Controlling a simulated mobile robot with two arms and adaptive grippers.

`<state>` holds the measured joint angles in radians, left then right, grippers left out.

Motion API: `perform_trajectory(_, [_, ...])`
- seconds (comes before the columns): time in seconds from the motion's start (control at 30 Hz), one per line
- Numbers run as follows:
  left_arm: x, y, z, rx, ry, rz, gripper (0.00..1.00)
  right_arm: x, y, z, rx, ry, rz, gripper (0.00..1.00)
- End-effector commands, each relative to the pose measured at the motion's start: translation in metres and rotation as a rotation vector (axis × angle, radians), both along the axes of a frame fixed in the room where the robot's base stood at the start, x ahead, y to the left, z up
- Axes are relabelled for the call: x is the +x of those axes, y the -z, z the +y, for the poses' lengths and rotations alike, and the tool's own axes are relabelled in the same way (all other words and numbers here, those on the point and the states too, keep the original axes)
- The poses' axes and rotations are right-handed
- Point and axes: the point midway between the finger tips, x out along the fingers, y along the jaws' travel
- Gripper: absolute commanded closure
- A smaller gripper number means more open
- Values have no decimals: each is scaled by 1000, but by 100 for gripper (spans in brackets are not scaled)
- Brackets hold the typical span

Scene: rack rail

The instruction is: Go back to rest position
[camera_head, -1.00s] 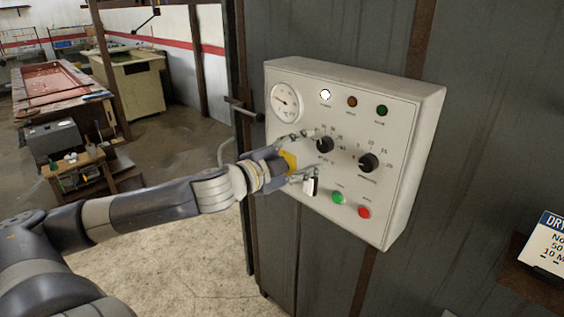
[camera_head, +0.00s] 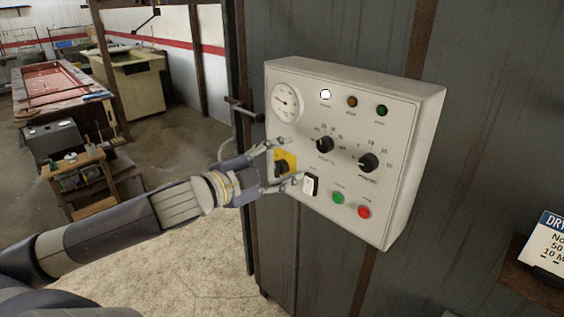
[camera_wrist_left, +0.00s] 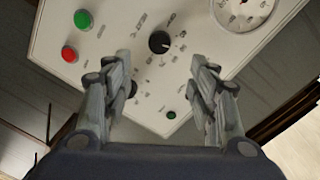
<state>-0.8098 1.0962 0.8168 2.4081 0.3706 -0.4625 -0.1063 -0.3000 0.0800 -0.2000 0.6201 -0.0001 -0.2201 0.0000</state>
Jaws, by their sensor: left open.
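My left gripper (camera_head: 290,162) is open and empty in front of the white control panel (camera_head: 412,150). Its fingers lie above and below a black switch on a yellow plate (camera_head: 285,163) in this view. A black-and-white rocker switch (camera_head: 311,186) is just right of the lower fingertip. In the left wrist view the open fingers (camera_wrist_left: 160,68) are spread, with the panel (camera_wrist_left: 140,20) beyond them and a black knob (camera_wrist_left: 159,42) showing between them. Whether a fingertip touches the panel is not clear. My right gripper is not in view.
The panel carries a gauge (camera_head: 285,102), two black knobs, a green button (camera_head: 338,198), a red button (camera_head: 364,212) and several lamps. It hangs on a grey metal wall (camera_head: 490,120). A sign (camera_head: 548,245) stands at right. Open floor (camera_head: 170,240) lies left, with workshop tables behind.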

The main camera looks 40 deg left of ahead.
Motion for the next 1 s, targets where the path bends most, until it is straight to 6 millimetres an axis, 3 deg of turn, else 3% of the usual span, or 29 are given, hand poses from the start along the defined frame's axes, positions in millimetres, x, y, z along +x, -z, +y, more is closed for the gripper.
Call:
perform_trajectory(0.4, [1, 1, 1, -2, -3, 2, 47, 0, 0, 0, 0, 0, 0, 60])
perform_trajectory(0.47, [1, 6, 7, -7, -16, 6, 47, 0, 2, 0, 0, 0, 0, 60])
perform_trajectory(0.57, [5, 28, 34, -35, -73, 26, 47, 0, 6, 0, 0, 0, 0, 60])
perform_trajectory(0.67, [6, 70, 81, -86, -172, 64, 47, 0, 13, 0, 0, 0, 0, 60])
perform_trajectory(0.77, [0, 128, 132, -146, -286, 119, 47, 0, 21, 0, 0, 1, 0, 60])
perform_trajectory(0.9, [-20, 219, 187, -227, -428, 207, 47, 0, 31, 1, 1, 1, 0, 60])
perform_trajectory(1.0, [-41, 288, 213, -282, -516, 276, 47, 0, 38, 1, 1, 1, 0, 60])
